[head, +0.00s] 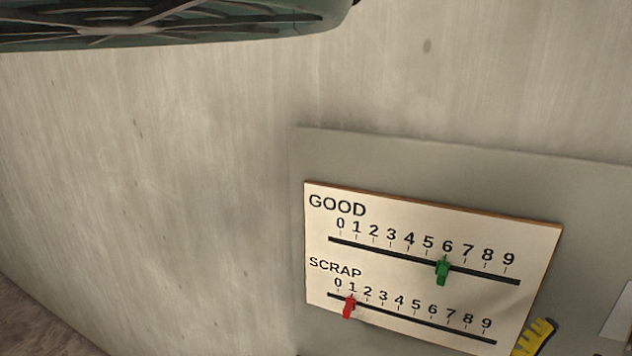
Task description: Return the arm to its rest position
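My gripper and arm are not in view, so how the arm stands cannot be seen.
A dark green ribbed round thing, perhaps a fan (200,22), juts in at the top left. The grey panel (450,165) sits against a bare concrete wall (170,150). A yellow and black object (534,338) is cut off at the bottom right.

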